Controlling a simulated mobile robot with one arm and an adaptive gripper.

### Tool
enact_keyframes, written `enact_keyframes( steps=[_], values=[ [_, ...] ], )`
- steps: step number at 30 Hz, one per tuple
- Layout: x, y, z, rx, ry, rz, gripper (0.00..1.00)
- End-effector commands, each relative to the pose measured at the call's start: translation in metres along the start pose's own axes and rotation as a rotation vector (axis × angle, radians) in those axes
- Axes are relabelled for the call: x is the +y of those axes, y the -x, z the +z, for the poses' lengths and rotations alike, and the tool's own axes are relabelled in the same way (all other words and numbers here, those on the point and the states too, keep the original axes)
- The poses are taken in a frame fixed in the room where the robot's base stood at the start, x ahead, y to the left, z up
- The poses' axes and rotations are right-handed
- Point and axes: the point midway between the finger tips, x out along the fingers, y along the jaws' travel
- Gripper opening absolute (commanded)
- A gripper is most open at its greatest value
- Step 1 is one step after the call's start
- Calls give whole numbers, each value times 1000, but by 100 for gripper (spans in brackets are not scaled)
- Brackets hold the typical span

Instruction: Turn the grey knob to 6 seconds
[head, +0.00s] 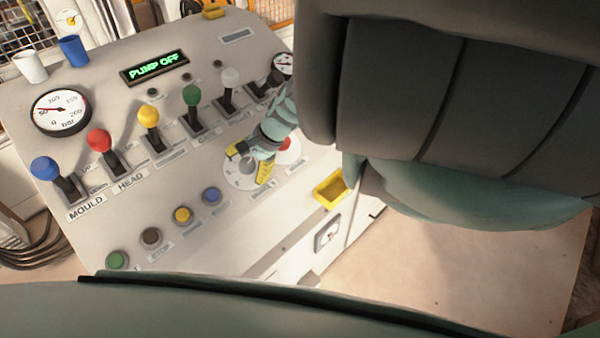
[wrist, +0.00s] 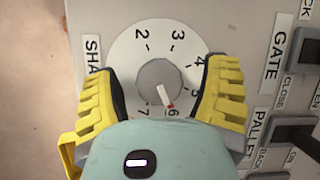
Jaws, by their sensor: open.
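The grey knob (wrist: 152,76) sits in the middle of a white numbered dial (wrist: 122,48) in the wrist view. Its white pointer with a red tip points down and slightly right, close to the 6. My gripper (wrist: 163,84) is open, with one yellow finger on each side of the knob and a gap visible on both sides. In the head view, my gripper (head: 250,161) is over the same dial (head: 231,177), and the knob (head: 247,167) shows between the fingers.
A red button (head: 286,145) is close beside the dial. Coloured levers, such as the green one (head: 192,95), stand in a row behind it. A blue button (head: 212,195) and a yellow button (head: 183,215) are to the left.

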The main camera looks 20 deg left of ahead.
Motion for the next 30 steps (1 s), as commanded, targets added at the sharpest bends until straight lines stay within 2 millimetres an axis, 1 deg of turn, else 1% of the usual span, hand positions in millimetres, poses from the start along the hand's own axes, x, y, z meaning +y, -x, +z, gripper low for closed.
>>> enact_keyframes(
  steps=[1,5,8,12,15,18,24,30],
  values=[
    [1,6,-4,6,-9,-5,75],
    [0,18,-4,5,-8,-6,75],
    [4,31,-5,8,-8,1,75],
    [1,51,-4,8,-5,-4,75],
    [4,64,-4,8,-8,3,75],
    [2,80,-4,10,-6,-1,75],
    [2,106,-4,10,-5,-2,75],
    [3,118,-2,4,-7,0,75]
  ],
)
